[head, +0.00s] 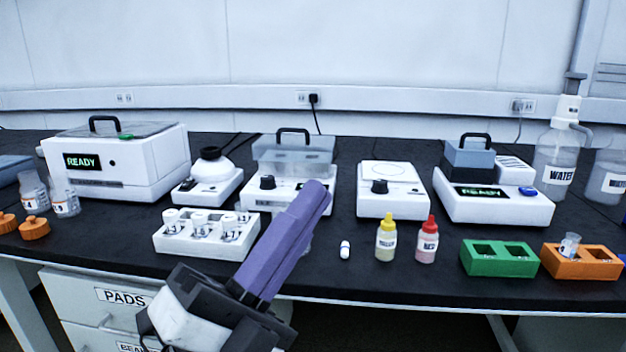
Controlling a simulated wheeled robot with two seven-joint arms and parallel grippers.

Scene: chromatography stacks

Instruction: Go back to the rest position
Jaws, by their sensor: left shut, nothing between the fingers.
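My left gripper (318,192) reaches up from the bottom middle of the head view. Its two long purple fingers lie side by side and are shut, with nothing seen between them. It is in front of the bench and covers part of the bench edge and part of the machine with the clear lid (262,200). Its fingertips show just right of a white rack (185,243) that holds several labelled vials. My right gripper does not show.
The black bench (400,275) carries a READY machine (150,175), a hotplate (393,200), a second READY device (500,208), yellow (386,240) and red (427,243) bottles, a green block (500,272) and an orange block (585,275). Drawers (80,310) stand below left.

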